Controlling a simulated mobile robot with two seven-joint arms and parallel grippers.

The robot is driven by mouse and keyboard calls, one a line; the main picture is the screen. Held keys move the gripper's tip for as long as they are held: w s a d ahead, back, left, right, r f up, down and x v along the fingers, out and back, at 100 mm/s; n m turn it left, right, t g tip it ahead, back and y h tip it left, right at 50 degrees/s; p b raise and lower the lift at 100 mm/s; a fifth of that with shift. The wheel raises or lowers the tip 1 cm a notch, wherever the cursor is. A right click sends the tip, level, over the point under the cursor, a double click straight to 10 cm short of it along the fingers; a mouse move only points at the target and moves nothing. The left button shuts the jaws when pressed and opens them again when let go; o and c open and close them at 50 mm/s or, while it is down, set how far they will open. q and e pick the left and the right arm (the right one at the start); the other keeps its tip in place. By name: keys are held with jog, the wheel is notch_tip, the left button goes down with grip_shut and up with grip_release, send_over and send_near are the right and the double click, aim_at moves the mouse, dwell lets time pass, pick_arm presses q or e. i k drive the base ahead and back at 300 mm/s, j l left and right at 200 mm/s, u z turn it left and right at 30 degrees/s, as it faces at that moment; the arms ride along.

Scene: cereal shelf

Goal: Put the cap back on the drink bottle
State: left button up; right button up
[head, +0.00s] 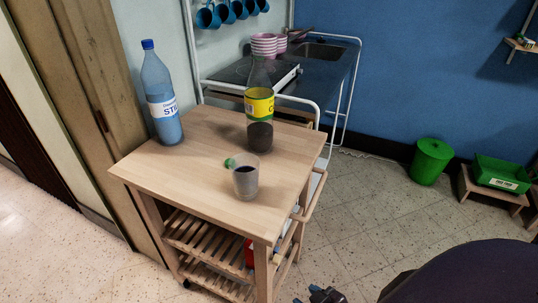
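The drink bottle (259,108) is clear with a yellow and green label and dark liquid in its lower part. It stands upright on the wooden cart top, and I see no cap on its neck. A small green cap (230,162) lies on the cart top just left of a cup of dark drink (245,180). Part of what looks like my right gripper (320,295) shows at the bottom edge, low and away from the cart top. Its fingers are mostly cut off, so its opening is unclear. My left gripper is not in view.
A blue-capped water bottle (161,97) stands at the cart's back left. The wooden cart top (190,185) is clear at its front left. A sink counter (325,70) with pink bowls (264,45) is behind. A green bin (430,160) stands on the floor at right.

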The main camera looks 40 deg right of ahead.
aim_at(259, 92)
jog(key=i+j+z, duration=0.1)
jog(key=z, duration=0.25)
jog(key=i+j+z, duration=0.1)
jog(key=z, duration=0.3)
jog(key=i+j+z, duration=0.1)
jog(key=j+z, duration=0.25)
jog(key=i+j+z, duration=0.1)
jog(key=j+z, duration=0.3)
jog(key=j, duration=0.15)
jog(key=j+z, duration=0.45)
jog(key=i+j, duration=0.05)
jog(key=j, duration=0.05)
